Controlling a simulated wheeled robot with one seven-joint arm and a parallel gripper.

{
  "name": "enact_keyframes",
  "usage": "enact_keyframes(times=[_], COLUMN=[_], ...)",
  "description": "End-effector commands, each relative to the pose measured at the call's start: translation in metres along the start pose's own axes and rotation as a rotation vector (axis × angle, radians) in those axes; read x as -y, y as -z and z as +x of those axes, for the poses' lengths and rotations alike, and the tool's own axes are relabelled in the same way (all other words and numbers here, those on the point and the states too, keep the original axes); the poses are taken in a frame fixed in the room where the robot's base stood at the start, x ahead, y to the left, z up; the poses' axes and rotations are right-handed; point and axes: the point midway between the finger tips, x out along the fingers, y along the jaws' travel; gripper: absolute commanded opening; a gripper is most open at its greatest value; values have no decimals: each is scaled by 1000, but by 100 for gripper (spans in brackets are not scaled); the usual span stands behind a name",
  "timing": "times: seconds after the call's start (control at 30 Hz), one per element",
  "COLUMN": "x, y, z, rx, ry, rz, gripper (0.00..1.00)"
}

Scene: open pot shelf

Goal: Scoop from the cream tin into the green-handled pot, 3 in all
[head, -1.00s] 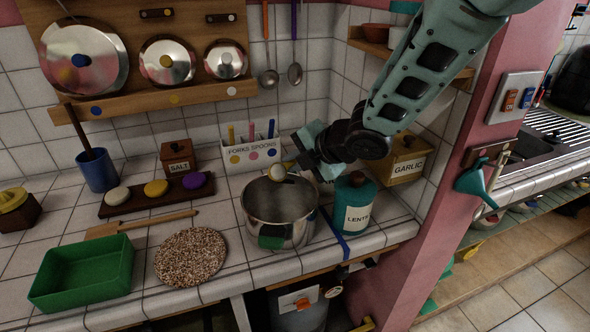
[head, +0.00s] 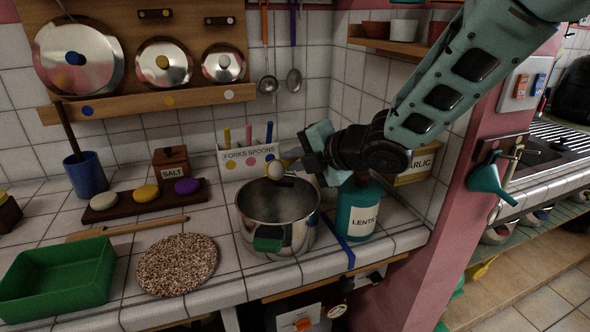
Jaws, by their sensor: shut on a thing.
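The green-handled pot (head: 300,234) is a steel pot standing open on the tiled counter. Its green handle faces the front. My gripper (head: 303,158) is above the pot's back right side, shut on a scoop (head: 276,171). The scoop's small pale round end shows just over the pot's far rim; whether it carries anything is too small to tell. A bit of yellow shows between it and the jaws. The pot's inside looks grey, and I cannot make out any contents. I see no tin that is clearly cream-coloured.
The teal lentil tin (head: 358,215) stands close right of the pot, under my arm. A garlic box (head: 418,165) is partly hidden behind my arm. A forks-and-spoons holder (head: 248,160) stands behind the pot. A speckled round mat (head: 177,264) and green tray (head: 58,280) lie left.

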Motion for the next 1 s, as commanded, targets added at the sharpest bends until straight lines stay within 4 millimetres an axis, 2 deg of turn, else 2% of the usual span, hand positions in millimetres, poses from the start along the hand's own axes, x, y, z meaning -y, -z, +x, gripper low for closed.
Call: enact_keyframes(times=[1.0], x=[8], y=[0], z=[3], rx=[1], ry=[-210], rz=[-43], gripper=[0])
